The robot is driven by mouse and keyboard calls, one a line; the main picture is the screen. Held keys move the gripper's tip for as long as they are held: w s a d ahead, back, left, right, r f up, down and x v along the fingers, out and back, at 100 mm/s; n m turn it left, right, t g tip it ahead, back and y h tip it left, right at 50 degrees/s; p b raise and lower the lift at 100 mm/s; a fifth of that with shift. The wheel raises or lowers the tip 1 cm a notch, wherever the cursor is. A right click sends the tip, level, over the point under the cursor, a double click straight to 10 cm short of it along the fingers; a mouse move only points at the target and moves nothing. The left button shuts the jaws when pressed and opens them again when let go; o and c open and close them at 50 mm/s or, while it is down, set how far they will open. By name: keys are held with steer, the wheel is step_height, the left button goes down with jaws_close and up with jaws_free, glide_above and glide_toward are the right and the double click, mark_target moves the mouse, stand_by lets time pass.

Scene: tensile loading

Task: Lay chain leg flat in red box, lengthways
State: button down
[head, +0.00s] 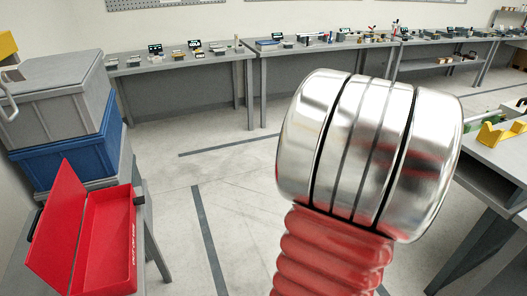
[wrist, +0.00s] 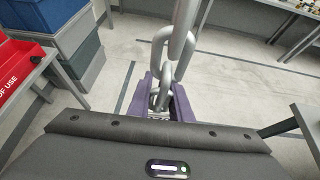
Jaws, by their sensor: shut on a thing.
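The chain leg (wrist: 163,52) shows in the wrist view as thick grey steel links. They run from between the purple fingers of my gripper (wrist: 161,98) up to the top edge of the picture. My gripper is shut on a link; the rest of the chain is out of frame. The red box (head: 110,240) stands on a bench at the left of the head view, lid open and leaning left, its visible inside empty. Part of it shows at the left edge of the wrist view (wrist: 20,68), apart from the gripper. My gripper and the chain are not visible in the head view.
A blue crate (head: 75,153) and a grey lidded crate (head: 55,100) are stacked behind the red box. Benches with small tools (head: 190,62) line the back wall. Another bench (head: 497,165) is at the right. The floor between is clear. My arm hides the middle right.

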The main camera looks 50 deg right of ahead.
steer(key=w+a+f+n+t+y, duration=0.1)
steer(key=w+a+f+n+y, duration=0.2)
steer(key=w+a, duration=0.8)
steer(key=w+a+f+n+y, duration=0.2)
steer(key=w+a+f, duration=0.3)
steer(key=w+a, duration=0.65)
steer(key=w+a+f+n+y, duration=0.1)
steer(key=a+f, duration=0.2)
steer(key=a, duration=0.7)
steer(key=w+a+f+n+y, duration=0.1)
steer(key=a+f, duration=0.3)
steer(key=a, duration=0.6)
steer(key=w+a+f+n+y, duration=0.2)
steer(key=a+f, duration=0.2)
steer(key=a, duration=0.5)
steer(key=shift+w+a, duration=0.15)
steer(key=shift+a, duration=0.25)
